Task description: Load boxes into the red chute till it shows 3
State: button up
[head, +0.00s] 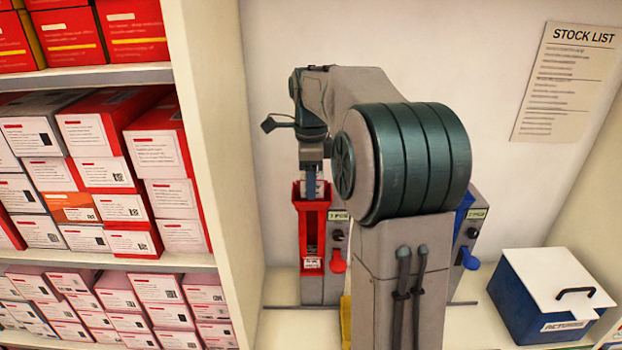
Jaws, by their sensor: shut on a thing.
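The red chute (312,225) stands upright against the back wall, left of my arm, with a red lever (338,262) at its lower right. A small display (338,215) beside it seems to read "1 PCS". My gripper (312,180) points down into the chute's open top, and its tips are small in view. It is shut on a small pale box (320,187), which shows only partly at the chute's mouth. I cannot tell whether the box touches the chute walls.
A blue chute with a blue lever (468,259) is mostly behind my arm. A yellow part (346,320) peeks out below. A blue bin (545,300) with a white lid stands at right. Shelves (130,75) of red and white boxes fill the left, ending at a pale panel (210,130).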

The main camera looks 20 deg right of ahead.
jog(key=shift+f+b, duration=0.4)
jog(key=shift+f, duration=0.3)
jog(key=o, duration=0.9)
jog(key=shift+r, duration=0.15)
jog(key=shift+o, duration=0.8)
notch_tip(320, 180, up, 8)
jog(key=p, duration=0.7)
